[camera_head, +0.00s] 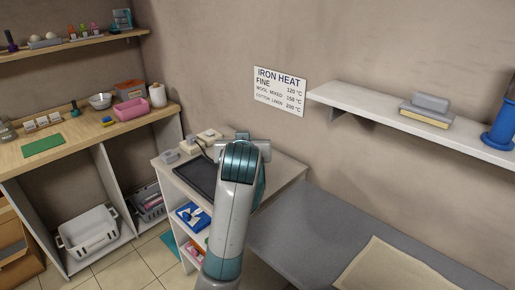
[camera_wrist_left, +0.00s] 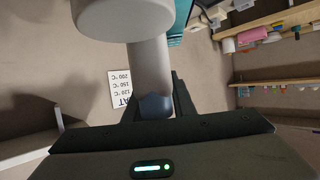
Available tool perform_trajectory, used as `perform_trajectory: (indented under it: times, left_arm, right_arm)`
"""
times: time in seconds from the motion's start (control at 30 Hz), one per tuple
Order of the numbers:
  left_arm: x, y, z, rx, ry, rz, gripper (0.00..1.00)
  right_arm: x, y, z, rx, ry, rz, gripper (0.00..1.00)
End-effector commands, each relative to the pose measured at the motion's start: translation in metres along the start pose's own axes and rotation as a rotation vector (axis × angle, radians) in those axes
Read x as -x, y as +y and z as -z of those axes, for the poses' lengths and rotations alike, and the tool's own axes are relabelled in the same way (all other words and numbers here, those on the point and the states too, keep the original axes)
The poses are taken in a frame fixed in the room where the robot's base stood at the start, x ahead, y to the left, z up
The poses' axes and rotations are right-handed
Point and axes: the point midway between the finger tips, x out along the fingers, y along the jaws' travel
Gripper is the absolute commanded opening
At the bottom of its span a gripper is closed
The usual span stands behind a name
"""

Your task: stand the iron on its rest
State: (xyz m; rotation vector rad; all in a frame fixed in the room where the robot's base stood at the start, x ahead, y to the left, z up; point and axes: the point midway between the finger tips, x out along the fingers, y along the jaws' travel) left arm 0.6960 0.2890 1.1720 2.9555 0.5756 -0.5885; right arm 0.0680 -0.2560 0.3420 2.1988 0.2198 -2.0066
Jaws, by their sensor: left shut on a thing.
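My left gripper (camera_wrist_left: 155,98) is shut on a rounded blue-grey part (camera_wrist_left: 155,106), which I take to be the iron's handle. The rest of the iron cannot be made out clearly. A pale shaft with a wide round end lies beyond the fingers in the left wrist view; I cannot tell whether it belongs to the iron or to my arm. In the head view my arm covers most of the gripper, over the back of the white cabinet's top (camera_head: 285,170). A dark flat pad (camera_head: 197,177) lies left of the arm; I cannot tell whether it is the rest. My right gripper is out of view.
Small pale boxes (camera_head: 208,136) with a dark cord stand at the cabinet's back left. A grey board (camera_head: 300,225) with a beige cloth (camera_head: 395,268) is at the right. A wall shelf (camera_head: 400,120) juts out above it. A wooden counter (camera_head: 85,130) with bins stands left.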

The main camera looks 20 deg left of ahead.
Motion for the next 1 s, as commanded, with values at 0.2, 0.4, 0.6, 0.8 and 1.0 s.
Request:
perform_trajectory:
  times: [0.2, 0.4, 0.6, 0.8, 1.0]
  left_arm:
    - [-0.047, -0.036, 0.018, 0.084, 0.006, 0.207, 0.0]
    - [-0.082, -0.068, 0.025, 0.152, 0.007, 0.372, 0.0]
    - [-0.111, -0.098, 0.029, 0.212, 0.006, 0.516, 0.0]
    - [-0.135, -0.123, 0.034, 0.259, 0.007, 0.631, 0.0]
    - [-0.153, -0.139, 0.036, 0.289, 0.008, 0.701, 0.0]
  right_arm:
    - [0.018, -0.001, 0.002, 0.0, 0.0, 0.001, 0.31]
    - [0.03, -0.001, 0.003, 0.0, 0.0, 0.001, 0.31]
    - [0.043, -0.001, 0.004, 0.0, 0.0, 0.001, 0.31]
    - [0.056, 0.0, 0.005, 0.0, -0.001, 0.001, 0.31]
    - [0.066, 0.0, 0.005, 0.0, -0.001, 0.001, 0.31]
